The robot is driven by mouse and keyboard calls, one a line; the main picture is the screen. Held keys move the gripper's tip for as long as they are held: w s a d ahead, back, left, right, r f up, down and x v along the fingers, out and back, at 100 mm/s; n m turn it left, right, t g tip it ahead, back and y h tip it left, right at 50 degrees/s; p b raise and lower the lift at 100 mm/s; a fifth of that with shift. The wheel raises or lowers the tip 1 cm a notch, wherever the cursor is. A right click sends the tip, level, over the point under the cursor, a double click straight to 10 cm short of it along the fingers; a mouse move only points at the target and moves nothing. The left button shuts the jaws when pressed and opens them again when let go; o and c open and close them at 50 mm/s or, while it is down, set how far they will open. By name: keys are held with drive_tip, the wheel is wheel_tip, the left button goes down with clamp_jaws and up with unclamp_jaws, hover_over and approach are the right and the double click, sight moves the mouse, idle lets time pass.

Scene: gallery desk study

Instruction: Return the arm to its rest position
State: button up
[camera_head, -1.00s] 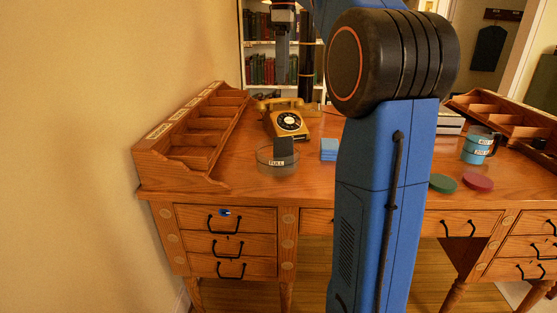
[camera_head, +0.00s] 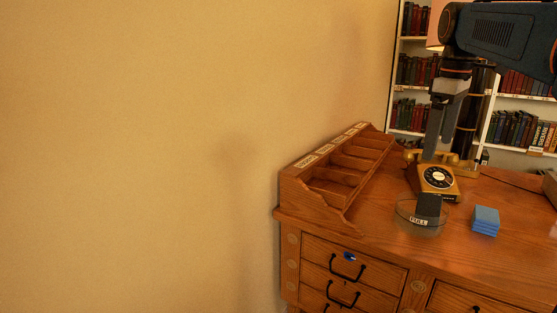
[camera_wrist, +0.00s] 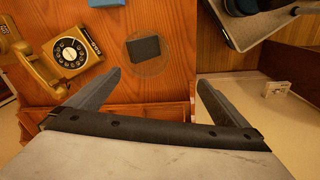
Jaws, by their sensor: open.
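My gripper (camera_head: 433,148) hangs at the upper right of the head view, pointing down above the wooden desk (camera_head: 385,240). In that view its fingers overlap the yellow rotary telephone (camera_head: 440,180). In the wrist view my gripper (camera_wrist: 160,85) shows two grey fingers spread wide with nothing between them. The telephone (camera_wrist: 68,50) lies to the left there, apart from the fingers. A clear round dish (camera_head: 408,222) marked FULL stands on the desk with a dark block (camera_head: 428,207) in it.
A wooden pigeonhole rack (camera_head: 345,165) stands on the desk's left end by the bare wall (camera_head: 150,150). A stack of blue pieces (camera_head: 485,221) lies right of the dish. A bookshelf (camera_head: 410,90) stands behind. Desk drawers (camera_head: 380,275) face front.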

drive_tip(key=s+a+f+m+t, duration=0.2)
drive_tip(key=s+a+f+m, duration=0.2)
drive_tip(key=s+f, duration=0.8)
drive_tip(key=s+a+f+m+t, duration=0.1)
drive_tip(key=s+a+f+m, duration=0.3)
drive_tip(key=s+f, duration=0.8)
wheel_tip(320, 180, down, 6)
drive_tip(key=a, duration=0.2)
drive_tip(key=shift+s+a+t, duration=0.25)
drive_tip(key=shift+a+t, duration=0.15)
drive_tip(key=shift+r, duration=0.1)
